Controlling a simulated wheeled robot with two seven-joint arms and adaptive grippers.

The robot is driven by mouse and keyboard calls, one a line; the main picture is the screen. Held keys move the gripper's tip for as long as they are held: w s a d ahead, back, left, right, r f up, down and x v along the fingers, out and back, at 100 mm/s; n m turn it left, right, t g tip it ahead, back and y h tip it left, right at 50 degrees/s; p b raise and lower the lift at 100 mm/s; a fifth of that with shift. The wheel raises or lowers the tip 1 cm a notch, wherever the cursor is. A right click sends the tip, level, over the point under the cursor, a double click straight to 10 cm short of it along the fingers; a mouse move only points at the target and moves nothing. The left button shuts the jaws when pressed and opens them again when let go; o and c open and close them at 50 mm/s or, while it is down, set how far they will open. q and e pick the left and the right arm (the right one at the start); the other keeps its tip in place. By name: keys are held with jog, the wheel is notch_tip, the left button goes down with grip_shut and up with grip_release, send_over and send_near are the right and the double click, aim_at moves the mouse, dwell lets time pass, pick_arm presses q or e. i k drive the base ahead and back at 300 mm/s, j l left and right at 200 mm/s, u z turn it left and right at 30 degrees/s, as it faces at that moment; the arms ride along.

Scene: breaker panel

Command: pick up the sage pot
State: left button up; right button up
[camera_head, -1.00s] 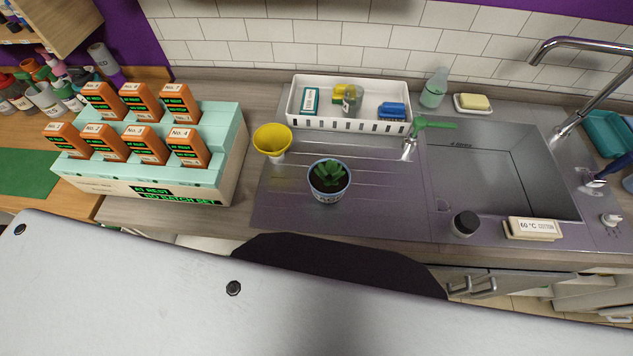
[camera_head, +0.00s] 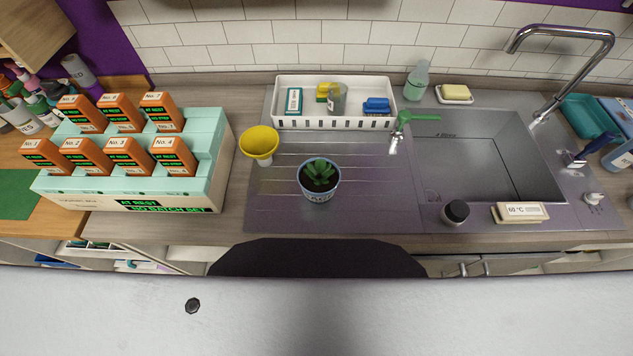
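The pot (camera_head: 321,191) stands upright on the ribbed drainboard, left of the sink. It is light blue-grey with lettering on its front, which is too small to read, and a green succulent (camera_head: 319,173) grows in it. It is the only plant pot in view, and I cannot confirm from its lettering that it is the sage pot. Neither of my grippers shows in the head view.
A yellow funnel (camera_head: 259,143) stands left of the pot. A white basket (camera_head: 334,121) is behind it, and the sink (camera_head: 480,170) lies to the right. A mint breaker panel (camera_head: 210,140) with orange blocks stands left. The drainboard around the pot is mostly clear.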

aim_at(318, 177)
jog(key=k+z, duration=0.25)
jog(key=k, duration=0.55)
jog(key=k+z, duration=0.3)
jog(key=k, duration=0.55)
